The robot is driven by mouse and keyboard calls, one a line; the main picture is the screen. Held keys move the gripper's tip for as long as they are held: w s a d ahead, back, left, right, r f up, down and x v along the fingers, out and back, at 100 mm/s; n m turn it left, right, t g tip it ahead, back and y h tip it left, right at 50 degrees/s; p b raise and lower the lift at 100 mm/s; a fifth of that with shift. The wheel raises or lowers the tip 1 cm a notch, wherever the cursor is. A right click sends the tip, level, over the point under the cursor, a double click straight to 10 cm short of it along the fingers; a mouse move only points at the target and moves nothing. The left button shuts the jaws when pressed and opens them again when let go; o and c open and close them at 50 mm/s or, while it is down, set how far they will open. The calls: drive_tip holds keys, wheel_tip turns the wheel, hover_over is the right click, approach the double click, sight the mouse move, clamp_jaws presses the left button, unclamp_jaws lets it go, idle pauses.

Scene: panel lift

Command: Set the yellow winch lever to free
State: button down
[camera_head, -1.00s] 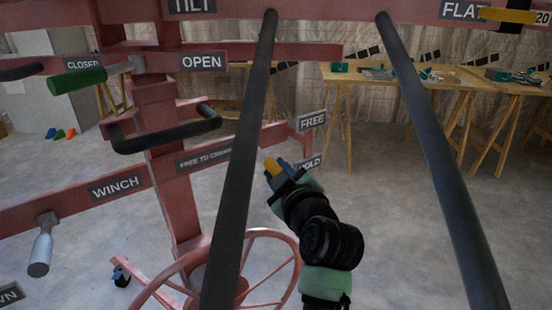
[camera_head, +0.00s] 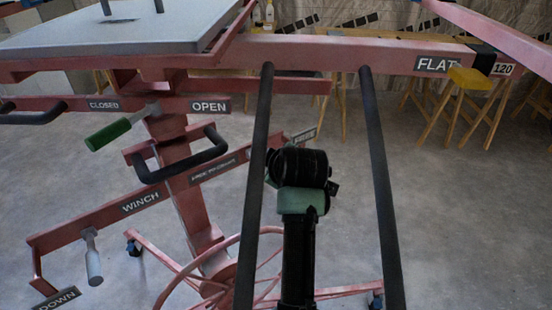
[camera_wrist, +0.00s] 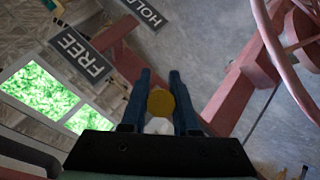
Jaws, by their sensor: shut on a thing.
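The yellow winch lever shows in the wrist view as a round yellow end (camera_wrist: 160,104) between the two dark fingers of my gripper (camera_wrist: 160,82), which is shut on it. In the wrist view the FREE label (camera_wrist: 82,53) is to the upper left of the fingers and the HOLD label (camera_wrist: 146,10) is above them, at the top edge. In the head view the FREE label (camera_head: 303,137) is partly visible behind my wrist. The winch lever, the HOLD label and my fingertips are hidden there by my arm.
Two dark bars (camera_head: 258,190) (camera_head: 381,190) stand on either side of my arm. Left are a green-handled lever (camera_head: 108,134), a black loop handle (camera_head: 180,162) and the grey WINCH crank (camera_head: 91,258). Another yellow handle (camera_head: 468,78) is by the FLAT label. A red wheel (camera_head: 185,285) is low.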

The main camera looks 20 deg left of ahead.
idle(0.4)
drive_tip(key=c, duration=0.7)
unclamp_jaws()
drive_tip(key=shift+v, duration=3.75)
